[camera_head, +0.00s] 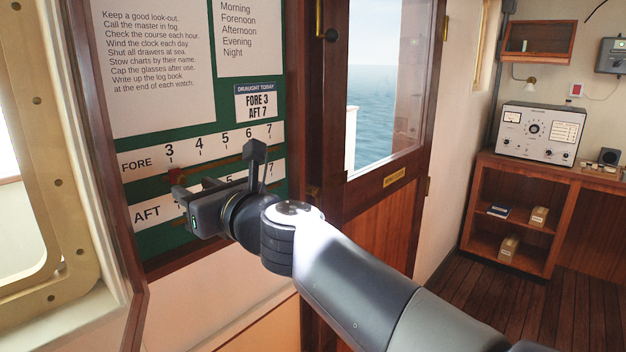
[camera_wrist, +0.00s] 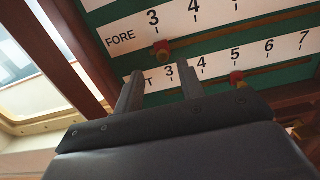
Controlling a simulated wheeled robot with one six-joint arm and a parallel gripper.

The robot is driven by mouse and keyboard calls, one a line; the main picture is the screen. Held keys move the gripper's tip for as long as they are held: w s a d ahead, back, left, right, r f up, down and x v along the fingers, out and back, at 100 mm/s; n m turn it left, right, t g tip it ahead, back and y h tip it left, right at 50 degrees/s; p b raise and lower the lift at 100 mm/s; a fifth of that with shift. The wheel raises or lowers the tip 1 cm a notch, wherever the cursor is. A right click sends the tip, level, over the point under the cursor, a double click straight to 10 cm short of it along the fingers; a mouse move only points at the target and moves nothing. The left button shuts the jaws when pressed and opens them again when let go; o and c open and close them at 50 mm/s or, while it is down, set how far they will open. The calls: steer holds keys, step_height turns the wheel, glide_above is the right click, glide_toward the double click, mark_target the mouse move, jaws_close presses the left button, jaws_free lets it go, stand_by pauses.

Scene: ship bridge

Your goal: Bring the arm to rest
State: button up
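My arm reaches from the lower right up to a green draught board (camera_head: 163,241) on the wall in the head view. My gripper (camera_head: 213,186) is in front of the board's lower part. In the wrist view the gripper's two fingers (camera_wrist: 160,86) stand apart with nothing seen between them, in front of the AFT scale (camera_wrist: 289,43). A red slider (camera_wrist: 161,50) sits under the 3 of the FORE scale (camera_wrist: 122,38). Another red slider (camera_wrist: 238,78) sits about under the 5 of the AFT scale. Whether the fingers touch the board cannot be told.
A card (camera_head: 256,102) reads FORE 3, AFT 7. A wooden door (camera_head: 385,200) with a window stands right of the board. A window frame (camera_head: 52,250) is at the left. A wooden shelf unit (camera_head: 510,235) with a radio set (camera_head: 540,132) stands farther right, beyond open floor.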

mark_target(185, 181)
steer(key=x, duration=0.4)
steer(key=shift+w, duration=0.25)
steer(key=shift+w+d, duration=0.15)
steer(key=shift+d, duration=0.05)
